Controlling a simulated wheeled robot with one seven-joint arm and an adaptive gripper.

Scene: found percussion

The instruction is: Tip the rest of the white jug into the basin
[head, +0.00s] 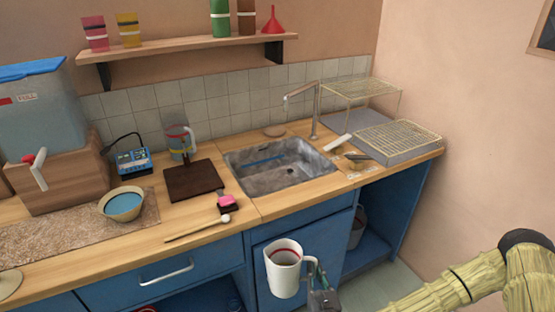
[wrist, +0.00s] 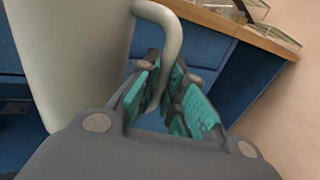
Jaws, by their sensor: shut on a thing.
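The white jug (head: 282,276) has a red line near its rim and hangs upright in front of the blue cabinet, below the counter edge. My gripper (head: 316,278) is shut on its handle, at the jug's right side. In the wrist view the jug (wrist: 68,60) fills the left, and the teal finger pads of my gripper (wrist: 165,100) are around the lower handle. The jug's contents cannot be made out. The basin (head: 285,178) is a grey metal sink set in the counter, behind and above the jug. A blue strip lies inside it.
A tap (head: 313,110) stands behind the basin. A wire rack (head: 395,138) is to its right. A clear jug (head: 178,143), a dark board (head: 193,180), a bowl of blue liquid (head: 122,205) and a mallet (head: 200,228) are on the counter to the left.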

